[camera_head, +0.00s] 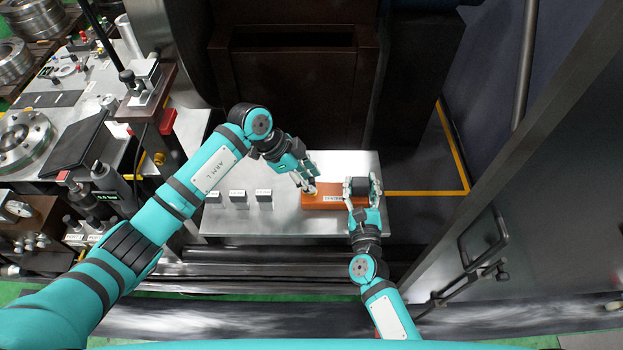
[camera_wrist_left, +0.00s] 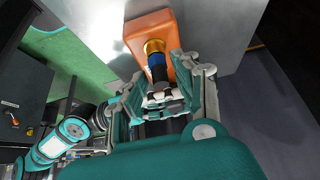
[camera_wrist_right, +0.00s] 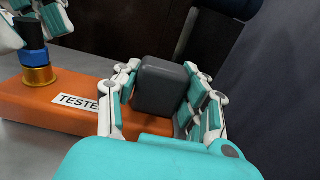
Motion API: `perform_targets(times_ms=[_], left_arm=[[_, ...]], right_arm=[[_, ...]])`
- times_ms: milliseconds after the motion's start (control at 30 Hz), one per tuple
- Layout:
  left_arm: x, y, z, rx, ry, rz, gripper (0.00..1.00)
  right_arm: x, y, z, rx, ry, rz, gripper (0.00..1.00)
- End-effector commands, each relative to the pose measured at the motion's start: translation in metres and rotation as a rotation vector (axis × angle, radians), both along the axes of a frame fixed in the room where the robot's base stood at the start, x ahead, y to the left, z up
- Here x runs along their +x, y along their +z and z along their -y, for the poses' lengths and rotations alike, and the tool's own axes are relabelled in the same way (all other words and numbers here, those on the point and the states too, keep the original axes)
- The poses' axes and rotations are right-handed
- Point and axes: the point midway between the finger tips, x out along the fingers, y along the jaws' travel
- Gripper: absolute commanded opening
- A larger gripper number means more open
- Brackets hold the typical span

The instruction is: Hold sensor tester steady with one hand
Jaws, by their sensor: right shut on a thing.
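The sensor tester is an orange base (camera_head: 322,202) on the steel plate, with a dark block (camera_wrist_right: 163,86) at its right end and a "TESTER" label. A blue and black sensor (camera_wrist_right: 33,42) stands upright on a brass fitting (camera_wrist_right: 38,77) at its left end; both also show in the left wrist view. My right gripper (camera_head: 361,186) is shut on the dark block, one finger on each side. My left gripper (camera_head: 307,184) is just above the sensor, its fingers apart on either side of it. Its fingers partly hide the sensor in the head view.
Three small labelled blocks (camera_head: 238,197) stand in a row on the steel plate (camera_head: 270,222) left of the tester. A bench with gauges and metal flanges (camera_head: 22,138) is at the left. A grey cabinet (camera_head: 545,190) rises at the right. Dark machinery (camera_head: 295,100) is behind.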

Motion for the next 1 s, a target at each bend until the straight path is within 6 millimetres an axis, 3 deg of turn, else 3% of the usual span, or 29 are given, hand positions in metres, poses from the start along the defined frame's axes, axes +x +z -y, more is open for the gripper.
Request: perform_targets(times_ms=[67,300,1000], left_arm=[[-0.0001,0.0,0.0,0.0,0.0,0.0,0.31],[0.0,0.0001,-0.0002,0.0,0.001,0.0,0.0],[0.0007,0.0085,-0.0002,-0.002,0.001,0.0,0.0]], right_arm=[[-0.0001,-0.0003,0.0,0.0,0.0,-0.001,0.0],[-0.0001,-0.0003,0.0,0.0,0.0,-0.001,0.0],[-0.0002,-0.0004,0.0003,0.0,0.0,-0.001,0.0]])
